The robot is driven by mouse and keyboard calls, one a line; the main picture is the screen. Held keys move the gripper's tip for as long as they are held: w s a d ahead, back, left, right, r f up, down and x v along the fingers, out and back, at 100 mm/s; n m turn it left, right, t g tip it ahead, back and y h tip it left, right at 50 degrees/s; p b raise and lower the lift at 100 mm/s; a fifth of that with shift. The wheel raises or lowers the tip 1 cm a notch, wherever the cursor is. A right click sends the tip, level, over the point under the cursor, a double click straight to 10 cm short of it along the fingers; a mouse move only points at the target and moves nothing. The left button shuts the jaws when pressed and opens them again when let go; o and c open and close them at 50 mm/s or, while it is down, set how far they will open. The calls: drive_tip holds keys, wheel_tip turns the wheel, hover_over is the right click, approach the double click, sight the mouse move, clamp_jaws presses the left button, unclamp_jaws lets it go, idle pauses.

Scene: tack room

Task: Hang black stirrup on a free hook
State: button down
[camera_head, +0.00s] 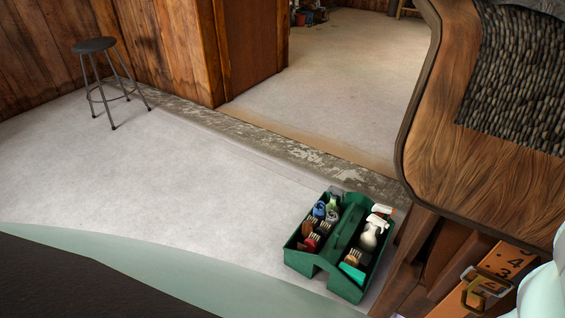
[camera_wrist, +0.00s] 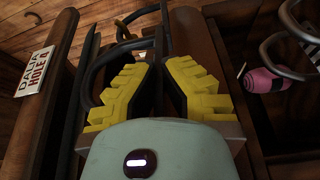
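In the wrist view my gripper (camera_wrist: 160,62) shows two yellow ridged fingers with a narrow gap between them. A dark curved bar, possibly the black stirrup (camera_wrist: 96,62), arches beside and behind the left finger. Its lower part is hidden by the finger, and I cannot tell whether the fingers grip it. A grey metal loop (camera_wrist: 268,52) shows at the right of the wrist view; I cannot tell whether it is a hook or another stirrup. In the head view my gripper is out of sight, and no black stirrup is clearly visible.
A green grooming caddy (camera_head: 327,263) with bottles and brushes stands on the pale floor. A dark stool (camera_head: 94,45) is at the far left. A pink object (camera_wrist: 262,80) and a sign (camera_wrist: 41,74) show in the wrist view.

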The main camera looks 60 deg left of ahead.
drive_tip(key=shift+w+a+f+b, duration=0.1)
drive_tip(key=shift+w+a+b, duration=0.2)
drive_tip(key=shift+w, duration=0.4)
drive_tip(key=shift+w+a+b, duration=0.25)
drive_tip(key=shift+w, duration=0.4)
drive_tip(key=b, duration=0.1)
drive_tip(key=w+b, duration=0.1)
drive_tip(key=shift+w+a+f+b, duration=0.2)
drive_tip(key=shift+a+f+b, duration=0.1)
drive_tip(key=shift+a+f, duration=0.05)
drive_tip(key=c, duration=1.1)
unclamp_jaws()
drive_tip(key=shift+o, duration=0.2)
